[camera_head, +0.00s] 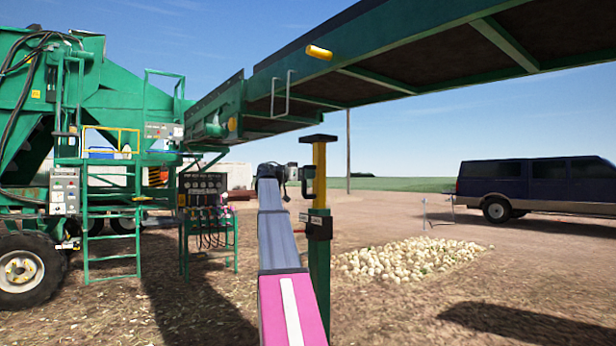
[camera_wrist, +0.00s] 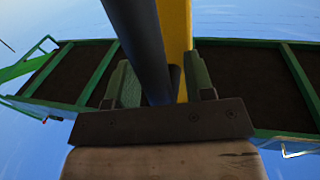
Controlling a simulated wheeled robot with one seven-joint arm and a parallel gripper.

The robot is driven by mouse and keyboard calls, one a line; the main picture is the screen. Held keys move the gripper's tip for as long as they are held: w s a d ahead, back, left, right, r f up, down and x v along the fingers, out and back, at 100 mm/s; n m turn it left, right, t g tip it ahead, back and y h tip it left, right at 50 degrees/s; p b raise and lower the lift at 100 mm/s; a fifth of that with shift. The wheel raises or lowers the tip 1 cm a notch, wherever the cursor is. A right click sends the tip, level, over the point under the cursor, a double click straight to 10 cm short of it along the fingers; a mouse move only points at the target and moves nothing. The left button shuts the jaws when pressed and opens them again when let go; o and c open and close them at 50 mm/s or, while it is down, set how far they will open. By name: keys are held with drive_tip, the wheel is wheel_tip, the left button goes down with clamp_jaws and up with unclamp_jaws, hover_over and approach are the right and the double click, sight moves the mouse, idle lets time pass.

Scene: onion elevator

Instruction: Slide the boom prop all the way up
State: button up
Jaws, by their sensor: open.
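A black handle (camera_head: 304,186) is on the post's left side. My gripper (camera_head: 290,176) is at the handle, left of the post. In the wrist view my gripper (camera_wrist: 160,80) is open, with the dark handle bar (camera_wrist: 138,40) running between its two fingers. The yellow post (camera_wrist: 176,30) stands behind the bar. Finger contact cannot be told.
A dark bracket with a red lever (camera_head: 316,227) sits on the sleeve. The green machine (camera_head: 110,110) with ladder and hose panel stands left. An onion pile (camera_head: 405,258) lies right of the prop. A dark blue van (camera_head: 540,188) is farther right. Open dirt surrounds the prop.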

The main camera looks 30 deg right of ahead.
drive_tip(key=shift+d, duration=0.15)
clamp_jaws()
wheel_tip(320, 180, up, 31)
idle(0.4)
unclamp_jaws()
drive_tip(key=shift+f, duration=0.1)
drive_tip(key=shift+f, duration=0.1)
